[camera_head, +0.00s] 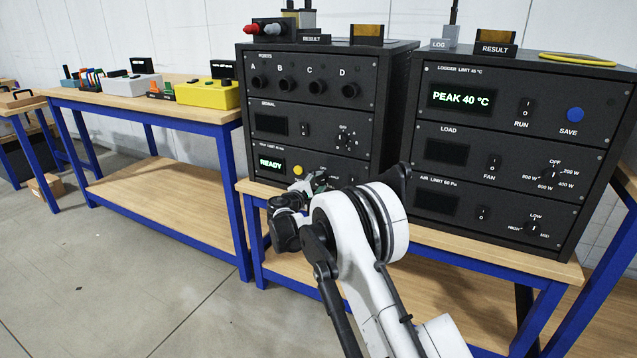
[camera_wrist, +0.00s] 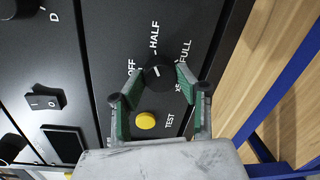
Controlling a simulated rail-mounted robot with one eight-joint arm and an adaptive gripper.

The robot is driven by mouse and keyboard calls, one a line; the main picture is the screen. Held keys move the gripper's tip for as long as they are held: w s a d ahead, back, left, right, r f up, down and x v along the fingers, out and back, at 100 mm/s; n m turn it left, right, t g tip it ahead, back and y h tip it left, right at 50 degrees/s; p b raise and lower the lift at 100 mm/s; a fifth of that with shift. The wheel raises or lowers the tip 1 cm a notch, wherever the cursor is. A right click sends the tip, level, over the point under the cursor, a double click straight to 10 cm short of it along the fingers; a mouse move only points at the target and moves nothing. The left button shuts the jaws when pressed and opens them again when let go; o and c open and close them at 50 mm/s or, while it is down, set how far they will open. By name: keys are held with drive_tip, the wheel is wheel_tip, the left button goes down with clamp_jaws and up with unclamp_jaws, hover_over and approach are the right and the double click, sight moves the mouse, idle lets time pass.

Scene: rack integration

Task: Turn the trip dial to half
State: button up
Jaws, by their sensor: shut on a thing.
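The trip dial (camera_wrist: 158,73) is a small black knob in the upper middle of the wrist view, with OFF, HALF and FULL printed around it. A small pale mark shows on its face; I cannot tell for sure which label it points to. My gripper (camera_wrist: 159,79) has its green-padded fingers on either side of the knob, shut on it. In the head view my gripper (camera_head: 318,184) is at the lowest panel of the left rack, and the arm hides the dial there.
A yellow TEST button (camera_wrist: 146,121) sits close below the dial, between the fingers. The panel's display (camera_head: 271,163) reads READY. Rocker switches and a port panel lie above it. The right rack (camera_head: 500,140) stands close beside my arm. Blue-framed benches (camera_head: 150,105) stretch away left.

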drive_tip(key=shift+m, duration=0.8)
drive_tip(key=o, duration=1.2)
drive_tip(key=shift+c, duration=0.2)
drive_tip(key=shift+s, duration=0.1)
drive_tip(key=v, duration=1.1)
drive_tip(key=shift+s, duration=0.45)
drive_tip(key=shift+a, duration=0.1)
